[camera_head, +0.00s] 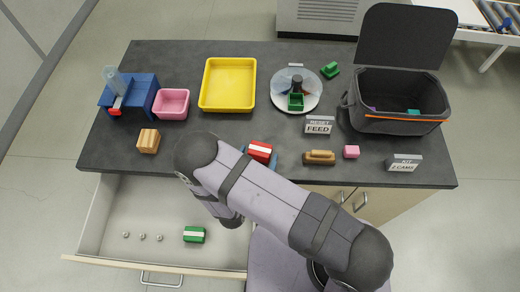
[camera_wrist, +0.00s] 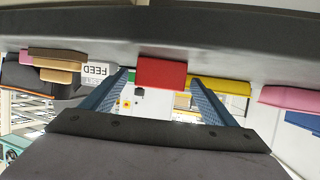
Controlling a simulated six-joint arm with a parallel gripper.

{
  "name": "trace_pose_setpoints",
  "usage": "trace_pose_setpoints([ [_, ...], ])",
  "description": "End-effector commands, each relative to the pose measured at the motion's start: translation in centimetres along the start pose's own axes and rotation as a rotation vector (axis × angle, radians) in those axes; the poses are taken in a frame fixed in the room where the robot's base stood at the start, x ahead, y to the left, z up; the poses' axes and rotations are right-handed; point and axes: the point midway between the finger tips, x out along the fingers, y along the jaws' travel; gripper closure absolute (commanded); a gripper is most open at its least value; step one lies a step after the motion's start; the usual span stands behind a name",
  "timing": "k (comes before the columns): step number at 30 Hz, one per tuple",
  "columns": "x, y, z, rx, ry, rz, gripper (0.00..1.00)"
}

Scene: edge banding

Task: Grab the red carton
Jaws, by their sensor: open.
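The red carton (camera_head: 260,150) has a white stripe on top. It sits near the front edge of the dark table in the head view, just beyond my arm. In the wrist view, which looks upside down, the red carton (camera_wrist: 161,73) lies between the lines of my two blue fingers. My gripper (camera_wrist: 158,82) is open, with a small gap on each side of the carton. I cannot tell how far the fingertips reach along it. In the head view, my arm hides most of the gripper; only bits of blue show beside the carton.
A yellow tray (camera_head: 228,84) and pink bin (camera_head: 171,104) stand behind and left. A wooden block (camera_head: 148,141) lies left; a brown block (camera_head: 319,157) and FEED sign (camera_head: 319,124) lie right. An open drawer (camera_head: 120,210) holding a green carton (camera_head: 194,234) juts out in front.

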Motion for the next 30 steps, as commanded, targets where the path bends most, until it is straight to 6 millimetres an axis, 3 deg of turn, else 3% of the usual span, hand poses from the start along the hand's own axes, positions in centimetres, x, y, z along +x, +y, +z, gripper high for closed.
trace_pose_setpoints([
  [9, 3.1, 0.1, 0.0, 0.001, 0.000, 0.001, 0.20],
  [17, 3.3, 0.0, 0.1, 0.000, 0.000, -0.001, 0.20],
  [18, 3.3, 0.0, 0.1, 0.000, 0.000, -0.001, 0.22],
  [24, 3.3, 0.0, 0.1, 0.000, 0.000, -0.001, 0.65],
  [30, 3.3, 0.0, 0.1, 0.000, 0.000, -0.001, 0.65],
])
